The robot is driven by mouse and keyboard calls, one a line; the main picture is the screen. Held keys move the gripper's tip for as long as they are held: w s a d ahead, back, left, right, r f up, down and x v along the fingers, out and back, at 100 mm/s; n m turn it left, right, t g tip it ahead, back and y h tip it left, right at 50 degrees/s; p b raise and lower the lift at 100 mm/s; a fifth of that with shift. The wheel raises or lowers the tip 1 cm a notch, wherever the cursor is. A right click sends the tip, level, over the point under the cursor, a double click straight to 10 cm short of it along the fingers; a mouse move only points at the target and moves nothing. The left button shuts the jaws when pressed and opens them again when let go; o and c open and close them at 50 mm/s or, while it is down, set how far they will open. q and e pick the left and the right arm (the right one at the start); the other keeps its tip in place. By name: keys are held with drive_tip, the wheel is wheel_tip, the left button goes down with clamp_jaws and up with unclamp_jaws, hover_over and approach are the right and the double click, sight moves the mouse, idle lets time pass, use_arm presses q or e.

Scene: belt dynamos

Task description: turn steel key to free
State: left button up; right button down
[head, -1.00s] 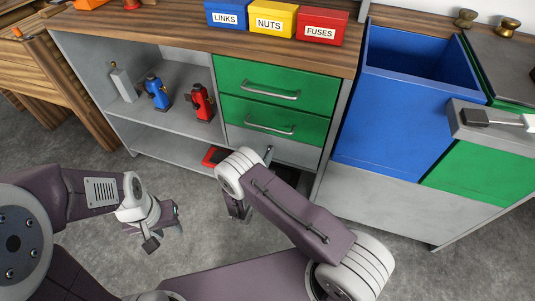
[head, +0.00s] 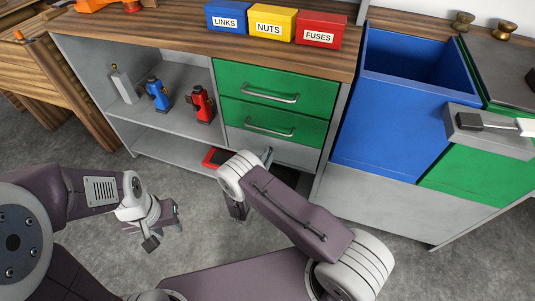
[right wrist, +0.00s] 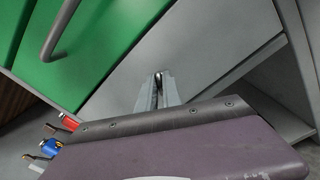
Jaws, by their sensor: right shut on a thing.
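The steel key (right wrist: 158,76) shows in the right wrist view as a small dark metal piece at the plain grey front (right wrist: 190,55) below the green drawers. My right gripper (right wrist: 159,92) is shut on it, its narrow grey fingers hiding most of the key. I cannot tell how far it is turned. In the head view the grey front (head: 290,150) is partly behind my right wrist, and the key cannot be made out there. My left gripper (head: 167,231) hangs over the floor at lower left, its fingers apart and empty.
Two green drawers (head: 262,80) with bar handles sit above the grey front. Left of them, a shelf holds a blue dynamo (head: 157,93) and a red one (head: 203,103). A blue bin (head: 390,115) stands right. Labelled boxes (head: 273,23) stand on top.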

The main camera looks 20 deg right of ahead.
drive_tip(key=m+p, duration=0.1)
drive_tip(key=m, duration=0.4)
drive_tip(key=m+p, duration=0.2)
drive_tip(key=m, duration=0.4)
drive_tip(key=shift+s+d+f+m, duration=0.1)
drive_tip(key=shift+f+m, duration=0.1)
drive_tip(key=shift+m, duration=0.1)
idle(0.5)
drive_tip(key=c, duration=1.5)
unclamp_jaws()
drive_tip(key=shift+s, duration=0.1)
drive_tip(key=p+v, duration=0.2)
drive_tip(key=v, duration=0.7)
drive_tip(key=shift+p, duration=0.3)
